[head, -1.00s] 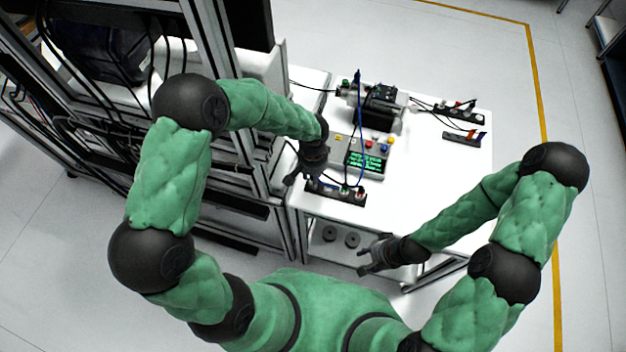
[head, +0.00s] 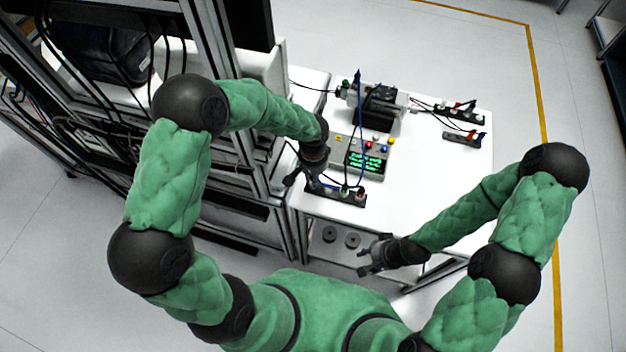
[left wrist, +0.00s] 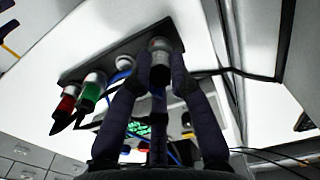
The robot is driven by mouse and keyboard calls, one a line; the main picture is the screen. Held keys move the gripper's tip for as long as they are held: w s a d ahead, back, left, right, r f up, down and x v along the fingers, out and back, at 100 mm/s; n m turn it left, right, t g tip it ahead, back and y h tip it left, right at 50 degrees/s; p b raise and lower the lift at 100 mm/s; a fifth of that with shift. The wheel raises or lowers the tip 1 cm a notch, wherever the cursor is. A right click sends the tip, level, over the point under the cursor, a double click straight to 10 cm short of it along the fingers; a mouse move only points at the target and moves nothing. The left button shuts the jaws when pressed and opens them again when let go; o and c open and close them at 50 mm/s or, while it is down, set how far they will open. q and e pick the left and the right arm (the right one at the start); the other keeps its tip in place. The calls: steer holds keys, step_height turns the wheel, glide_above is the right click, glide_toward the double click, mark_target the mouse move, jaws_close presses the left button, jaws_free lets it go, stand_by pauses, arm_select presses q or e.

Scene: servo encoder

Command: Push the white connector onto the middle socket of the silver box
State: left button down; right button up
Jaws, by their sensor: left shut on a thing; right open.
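My left gripper (head: 299,182) is over the left end of a black connector strip (head: 345,196) at the table's front edge. In the left wrist view its fingers (left wrist: 158,72) are shut on a pale grey-white connector (left wrist: 158,46), which stands at the end of the strip (left wrist: 95,65). I cannot tell whether it is still seated there. The silver box (head: 372,166), with a green-lit display and coloured buttons, lies just behind the strip. Its middle socket cannot be made out. My right gripper (head: 370,258) is open and empty in front of the table.
Red (left wrist: 68,100) and green (left wrist: 92,90) connectors and a white round piece (left wrist: 126,62) stand along the strip. Cables run over the box. A motor unit (head: 380,98) stands behind, and two small strips (head: 460,112) lie at right.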

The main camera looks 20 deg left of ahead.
arm_select(q)
steer(key=shift+r, duration=0.1)
steer(key=shift+r+p, duration=1.75)
steer(key=shift+r, duration=0.95)
